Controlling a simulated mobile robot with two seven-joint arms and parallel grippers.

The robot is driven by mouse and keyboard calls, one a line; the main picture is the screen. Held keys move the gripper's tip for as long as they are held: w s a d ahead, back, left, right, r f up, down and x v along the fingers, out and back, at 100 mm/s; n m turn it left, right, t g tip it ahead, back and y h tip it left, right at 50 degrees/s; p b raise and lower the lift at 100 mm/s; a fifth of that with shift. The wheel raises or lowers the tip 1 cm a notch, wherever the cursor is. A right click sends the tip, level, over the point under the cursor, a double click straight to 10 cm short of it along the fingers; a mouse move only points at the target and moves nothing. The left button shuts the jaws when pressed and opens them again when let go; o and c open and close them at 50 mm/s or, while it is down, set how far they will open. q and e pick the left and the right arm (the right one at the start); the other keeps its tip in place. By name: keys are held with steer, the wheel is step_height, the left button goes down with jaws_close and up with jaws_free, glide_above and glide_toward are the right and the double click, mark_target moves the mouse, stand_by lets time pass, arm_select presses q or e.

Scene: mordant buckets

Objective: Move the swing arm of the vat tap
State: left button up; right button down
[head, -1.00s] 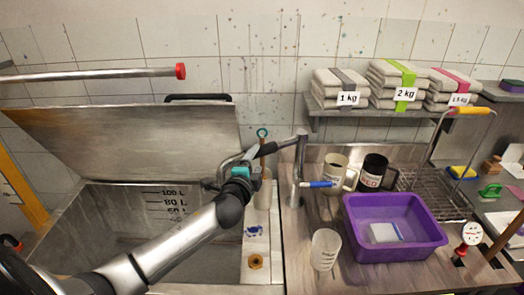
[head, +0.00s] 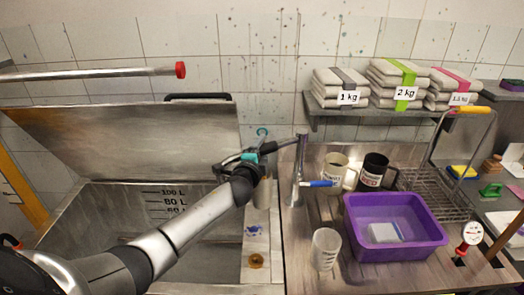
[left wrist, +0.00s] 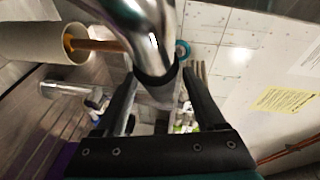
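The vat tap (head: 298,172) stands as a metal column at the right of the vat, with a blue-tipped lever. Its swing arm (head: 284,144) reaches left from the column top and ends in a dark tip near my left gripper (head: 238,160). In the left wrist view, the chrome swing arm (left wrist: 143,22) with its black end lies between the two black fingers of my left gripper (left wrist: 159,75). The fingers stand apart on either side of the black end; a firm grip does not show. The open vat (head: 110,215) is at the left. My right gripper is not in view.
The raised vat lid (head: 130,140) stands behind my left arm. A teal-ringed tool (head: 262,132) stands close behind the swing arm. A purple tub (head: 395,245), a white mug (head: 334,172), a black mug (head: 373,171) and a clear beaker (head: 325,250) crowd the right counter.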

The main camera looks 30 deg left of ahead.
arm_select(q)
jaws_close()
stand_by(0.4)
stand_by(0.9)
